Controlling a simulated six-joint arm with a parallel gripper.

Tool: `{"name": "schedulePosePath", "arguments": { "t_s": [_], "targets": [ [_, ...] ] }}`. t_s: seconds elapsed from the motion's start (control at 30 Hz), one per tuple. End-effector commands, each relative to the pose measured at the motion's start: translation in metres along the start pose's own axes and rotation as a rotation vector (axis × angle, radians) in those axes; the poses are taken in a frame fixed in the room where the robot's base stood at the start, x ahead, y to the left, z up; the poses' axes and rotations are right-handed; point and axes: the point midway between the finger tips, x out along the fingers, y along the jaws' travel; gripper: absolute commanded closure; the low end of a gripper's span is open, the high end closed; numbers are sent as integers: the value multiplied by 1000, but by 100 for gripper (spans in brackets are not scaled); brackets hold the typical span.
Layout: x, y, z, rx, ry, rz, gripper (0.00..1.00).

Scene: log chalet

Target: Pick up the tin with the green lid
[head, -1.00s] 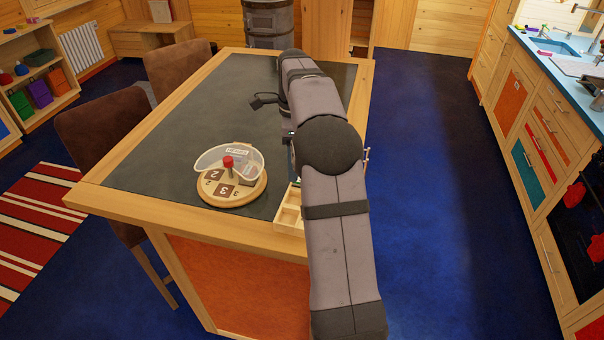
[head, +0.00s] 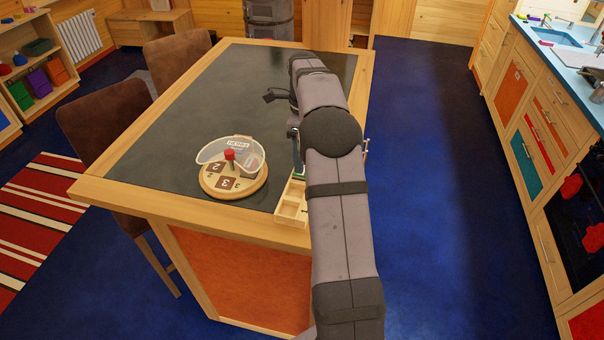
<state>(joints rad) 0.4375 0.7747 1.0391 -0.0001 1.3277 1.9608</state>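I cannot make out the tin with the green lid for certain. A small green patch (head: 299,173) shows at the left edge of my arm, just above a light wooden tray (head: 291,207); most of what it belongs to is hidden. My arm reaches away over the right side of the table and bends down at its far end. Dark parts of its end show left of the arm, around my gripper (head: 295,140). The fingertips are largely covered by the arm, so their opening and any contact are unclear.
On the dark tabletop (head: 190,115), a round wooden board (head: 250,187) carries number tiles, a red knob and a clear cover, left of the tray. The tabletop's middle and far left are clear. Brown chairs (head: 105,115) stand along the left side.

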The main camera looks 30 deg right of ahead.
Motion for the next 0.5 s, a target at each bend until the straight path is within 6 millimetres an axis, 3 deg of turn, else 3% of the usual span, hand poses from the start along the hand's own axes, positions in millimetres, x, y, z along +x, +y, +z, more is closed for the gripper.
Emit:
{"name": "schedulePosePath", "arguments": {
  "t_s": [0.5],
  "targets": [
    [45, 2, 3, -1, 0, 0, 43]
  ]
}}
